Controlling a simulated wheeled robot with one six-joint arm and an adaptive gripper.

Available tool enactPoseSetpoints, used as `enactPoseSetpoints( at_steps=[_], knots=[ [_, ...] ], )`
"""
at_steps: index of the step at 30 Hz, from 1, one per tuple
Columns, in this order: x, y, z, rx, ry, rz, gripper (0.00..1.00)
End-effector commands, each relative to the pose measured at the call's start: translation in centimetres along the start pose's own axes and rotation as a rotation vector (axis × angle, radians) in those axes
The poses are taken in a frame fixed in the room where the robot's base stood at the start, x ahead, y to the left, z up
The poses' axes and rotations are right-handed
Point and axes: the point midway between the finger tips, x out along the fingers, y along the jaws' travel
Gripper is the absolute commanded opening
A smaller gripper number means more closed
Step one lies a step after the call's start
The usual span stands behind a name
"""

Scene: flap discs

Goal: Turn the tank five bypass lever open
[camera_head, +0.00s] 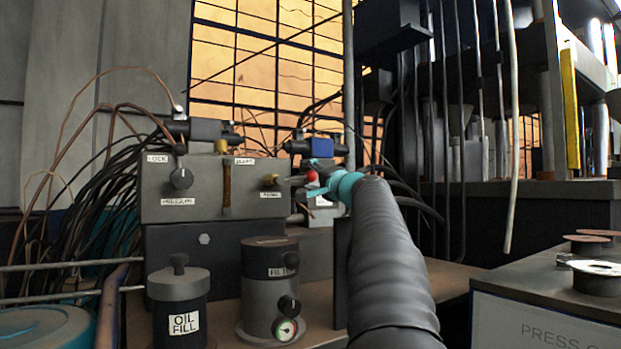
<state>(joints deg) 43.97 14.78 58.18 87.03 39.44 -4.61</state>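My arm reaches up from the lower right, and its teal gripper (318,179) is at the right side of a grey control box (215,197). A small red knob (311,176) shows at the fingertips, apparently the end of a lever; its shaft is mostly hidden. The fingers look spread above and below the knob; whether they touch it cannot be told. I see no readable tank five or bypass label, so I cannot confirm that this is the named lever. A small label behind the gripper is partly covered.
An oil fill canister (179,298) and a filter cylinder (268,290) with a gauge (286,328) stand in front. Cables hang at left. Flap discs (600,278) lie on a cabinet at right.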

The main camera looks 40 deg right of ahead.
Motion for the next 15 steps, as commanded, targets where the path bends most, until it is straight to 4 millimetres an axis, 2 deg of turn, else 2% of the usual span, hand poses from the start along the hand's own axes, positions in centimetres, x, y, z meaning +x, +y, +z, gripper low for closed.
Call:
enactPoseSetpoints(
  at_steps=[8, 15],
  knots=[
    [-0.3, 0.0, 0.0, 0.000, -0.002, 0.001, 0.57],
    [-3.4, 0.0, 0.0, -0.001, 0.001, 0.002, 0.57]
  ],
)
